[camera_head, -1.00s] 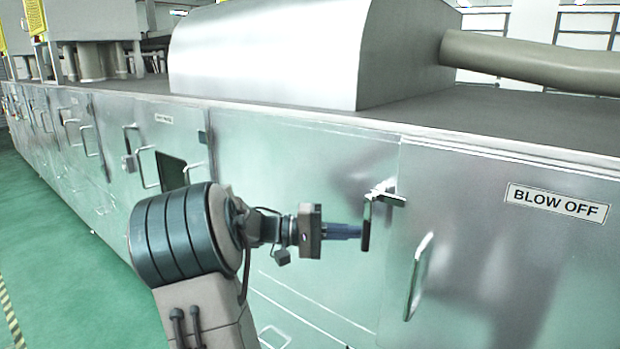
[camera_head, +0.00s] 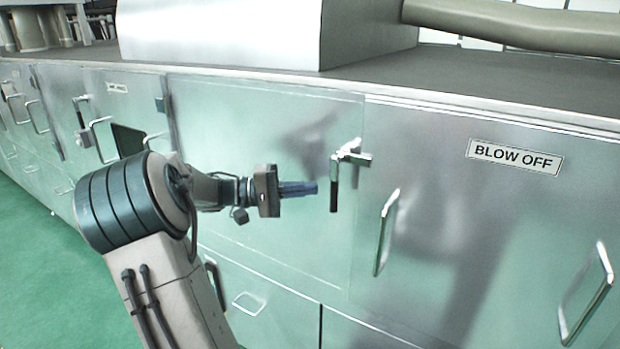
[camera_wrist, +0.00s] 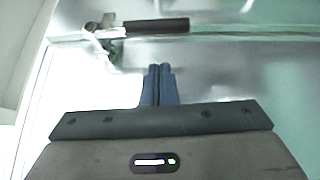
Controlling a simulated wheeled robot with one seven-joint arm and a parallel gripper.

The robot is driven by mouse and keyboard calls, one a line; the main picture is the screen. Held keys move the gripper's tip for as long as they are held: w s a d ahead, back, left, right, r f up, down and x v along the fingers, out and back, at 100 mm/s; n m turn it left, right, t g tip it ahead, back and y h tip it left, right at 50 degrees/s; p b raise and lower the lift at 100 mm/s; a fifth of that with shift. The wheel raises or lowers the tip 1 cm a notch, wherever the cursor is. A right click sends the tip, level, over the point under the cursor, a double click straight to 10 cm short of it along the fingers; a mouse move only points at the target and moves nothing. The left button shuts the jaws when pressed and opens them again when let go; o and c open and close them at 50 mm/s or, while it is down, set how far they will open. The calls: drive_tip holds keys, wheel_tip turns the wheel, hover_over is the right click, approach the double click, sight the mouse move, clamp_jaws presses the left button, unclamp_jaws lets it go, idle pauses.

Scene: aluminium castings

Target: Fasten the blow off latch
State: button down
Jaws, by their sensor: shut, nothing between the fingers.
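The blow off latch (camera_head: 347,160) is a metal clamp with a dark-gripped handle that hangs down, at the seam left of the panel with the BLOW OFF label (camera_head: 515,157). In the wrist view the latch (camera_wrist: 108,32) is at the upper left, its dark handle lying across the top. My gripper (camera_head: 316,188) points at the handle from the left in the head view. Its blue fingers are shut and empty, with a small gap between the tips and the handle. In the wrist view the gripper (camera_wrist: 159,66) is below the handle, not touching it.
A bar handle (camera_head: 387,232) stands out on the BLOW OFF panel, and another (camera_head: 586,293) is farther right. A similar latch (camera_head: 82,122) is on the panels at the left. A grey pipe (camera_head: 510,25) runs above the machine top. Green floor is at the lower left.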

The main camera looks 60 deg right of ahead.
drive_tip(key=b+v, duration=0.1)
drive_tip(key=v, duration=0.9)
drive_tip(key=shift+w+r+b, duration=0.15)
drive_tip(key=shift+w+b, duration=0.15)
drive_tip(key=shift+b, duration=0.05)
drive_tip(key=shift+a, duration=0.1)
drive_tip(key=s+a+f+n+t+y, duration=0.2)
drive_tip(key=a+f+n+t+y, duration=0.3)
drive_tip(key=a+f+t, duration=0.7)
drive_tip(key=s+a+n+t+y, duration=0.2)
drive_tip(key=a+n+t, duration=0.1)
drive_tip(key=a, duration=0.9)
drive_tip(key=s+a+n+t+y, duration=0.2)
drive_tip(key=a+n+t+y, duration=0.1)
drive_tip(key=a, duration=1)
drive_tip(key=shift+s+f, duration=0.4)
drive_tip(key=shift+f, duration=0.1)
